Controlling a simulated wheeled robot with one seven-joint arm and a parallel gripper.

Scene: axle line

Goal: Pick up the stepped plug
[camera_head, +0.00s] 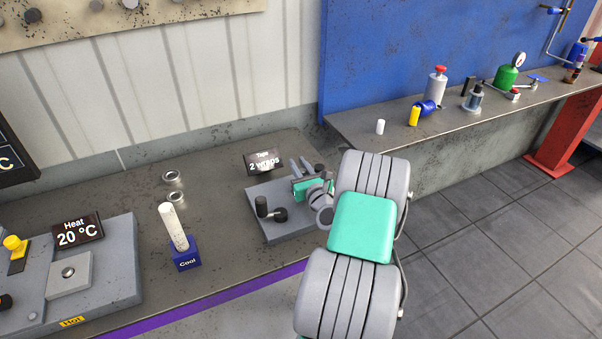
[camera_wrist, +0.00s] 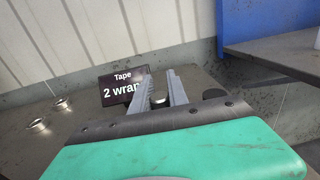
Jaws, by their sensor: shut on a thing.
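My gripper (camera_head: 302,167) is over the grey tape fixture (camera_head: 262,188), beside the "Tape 2 wraps" sign (camera_head: 264,161). In the wrist view, the two grey fingers of my gripper (camera_wrist: 161,90) are shut on a small dark round piece with a bright metal top, which I take to be the stepped plug (camera_wrist: 158,101). Its lower part is hidden by the gripper body, so I cannot tell whether it touches the fixture. In the head view my fingers and arm hide it.
Two metal rings (camera_head: 172,177) lie on the bench left of the fixture. A white rod stands in the blue "Cool" block (camera_head: 186,254). The heat station (camera_head: 70,272) is at far left. The right shelf (camera_head: 450,117) holds several bottles and fittings.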

